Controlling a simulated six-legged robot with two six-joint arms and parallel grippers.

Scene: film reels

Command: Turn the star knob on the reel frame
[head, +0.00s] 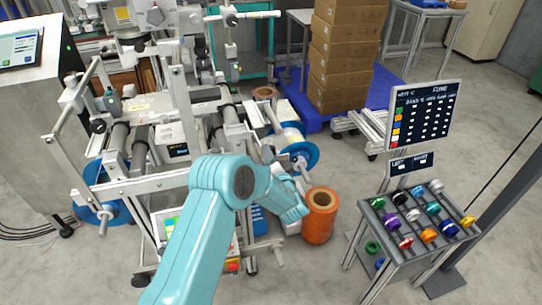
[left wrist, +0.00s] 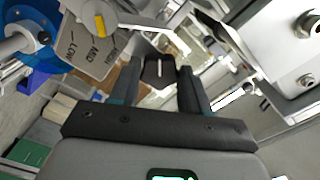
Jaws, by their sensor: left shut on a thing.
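The reel frame (head: 150,186) is a grey metal machine with rollers and blue-flanged reels, left of centre in the head view. My left arm reaches in front of its right side there, and I cannot make out the fingertips. In the left wrist view my left gripper (left wrist: 158,78) has its two dark fingers on either side of a dark knob (left wrist: 159,66) with a pale line on its face. The fingers are shut on this knob, hiding its sides, so its star shape is not clear. My right gripper is not in view.
A LOW/MID/HIGH plate (left wrist: 82,48) with a yellow pointer (left wrist: 100,25) is close left of the fingers. An orange roll (head: 319,222) stands on the floor. A rack of coloured spools (head: 401,262) stands at right. Stacked cartons (head: 345,60) are behind.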

